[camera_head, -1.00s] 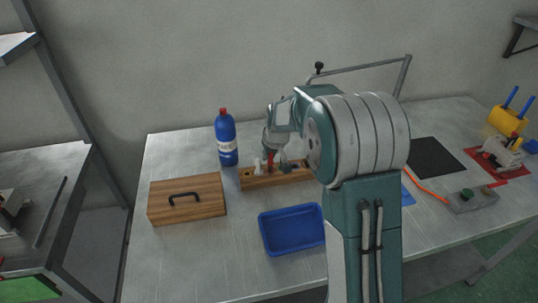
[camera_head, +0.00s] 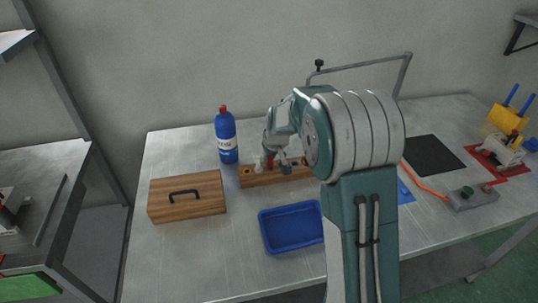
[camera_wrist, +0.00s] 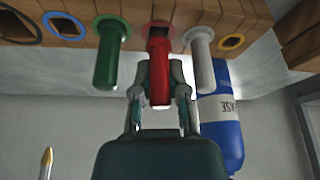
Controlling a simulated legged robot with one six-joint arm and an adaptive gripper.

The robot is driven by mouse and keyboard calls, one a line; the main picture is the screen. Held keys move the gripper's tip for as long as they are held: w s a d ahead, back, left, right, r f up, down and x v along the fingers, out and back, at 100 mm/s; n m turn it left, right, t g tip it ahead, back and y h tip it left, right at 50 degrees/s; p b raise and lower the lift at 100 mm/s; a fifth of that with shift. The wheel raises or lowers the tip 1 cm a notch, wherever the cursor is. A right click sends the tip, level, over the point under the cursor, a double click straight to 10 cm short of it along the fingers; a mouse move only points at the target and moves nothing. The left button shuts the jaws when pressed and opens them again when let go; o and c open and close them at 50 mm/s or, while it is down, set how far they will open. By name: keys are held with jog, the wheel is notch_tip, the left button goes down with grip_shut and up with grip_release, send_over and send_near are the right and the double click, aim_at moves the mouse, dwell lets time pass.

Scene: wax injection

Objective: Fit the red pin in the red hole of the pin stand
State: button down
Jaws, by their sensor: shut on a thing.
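The wooden pin stand (camera_head: 262,180) stands on the table behind the blue tray; its row of ringed holes shows in the wrist view (camera_wrist: 205,12). My gripper (camera_wrist: 160,92) is shut on the red pin (camera_wrist: 160,75), with one finger on each side. The red pin's far end is at the red-ringed hole (camera_wrist: 172,30), with a dark opening visible just above it. I cannot tell how far it is in. A green pin (camera_wrist: 107,65) and a white pin (camera_wrist: 200,65) stand in the holes on either side. In the head view my gripper (camera_head: 271,163) partly hides the stand.
A blue bottle (camera_head: 226,140) stands left of the stand, close behind it. A wooden box with a black handle (camera_head: 160,208) is at the left, and a blue tray (camera_head: 268,246) is in front.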

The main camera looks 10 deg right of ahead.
jog(key=shift+f, duration=0.65)
jog(key=c, duration=0.6)
grip_release()
jog(key=v, duration=1.2)
